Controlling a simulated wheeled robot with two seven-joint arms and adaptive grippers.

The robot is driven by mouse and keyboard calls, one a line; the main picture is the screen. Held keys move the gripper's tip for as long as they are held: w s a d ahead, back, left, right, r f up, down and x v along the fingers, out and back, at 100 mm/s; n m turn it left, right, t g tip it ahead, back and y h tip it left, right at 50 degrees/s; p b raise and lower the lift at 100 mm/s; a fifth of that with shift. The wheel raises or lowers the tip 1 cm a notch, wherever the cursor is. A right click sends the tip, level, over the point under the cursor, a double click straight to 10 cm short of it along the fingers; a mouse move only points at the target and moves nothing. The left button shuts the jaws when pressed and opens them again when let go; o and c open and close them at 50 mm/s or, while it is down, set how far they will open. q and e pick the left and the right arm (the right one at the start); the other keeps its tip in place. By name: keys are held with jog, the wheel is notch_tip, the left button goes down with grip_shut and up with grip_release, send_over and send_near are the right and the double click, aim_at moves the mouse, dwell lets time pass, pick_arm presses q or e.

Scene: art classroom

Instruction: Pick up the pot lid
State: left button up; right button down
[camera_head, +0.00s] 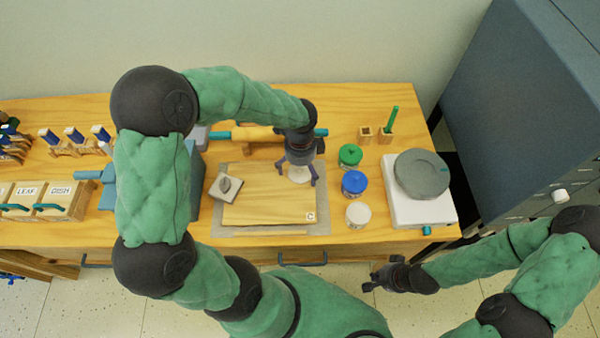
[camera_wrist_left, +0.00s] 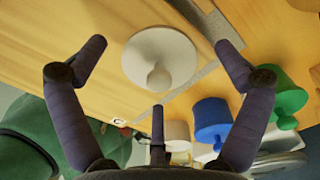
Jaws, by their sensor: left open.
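The pot lid (camera_wrist_left: 160,58) is a pale, round disc with a knob in the left wrist view. It lies on the wooden board (camera_head: 255,208) and lines up between the fingers of my left gripper (camera_wrist_left: 160,48). The fingers are spread on either side and do not touch it. In the head view my left gripper (camera_head: 299,178) hangs over the right part of the board, and the lid (camera_head: 301,175) is mostly hidden beneath it. My right gripper (camera_head: 371,281) is in front of the table, away from the lid; its finger opening is unclear.
Green (camera_head: 349,155), blue (camera_head: 354,183) and white (camera_head: 358,214) lidded jars stand right of the board. A white scale-like device (camera_head: 405,213) with a grey disc is further right. A grey block with a knob (camera_head: 225,187) sits on the board's left. A dark cabinet (camera_head: 530,100) is at right.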

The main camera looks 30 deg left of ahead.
pick_arm(q)
jog(key=shift+r, duration=0.1)
jog(key=shift+c, duration=0.3)
jog(key=c, duration=0.9)
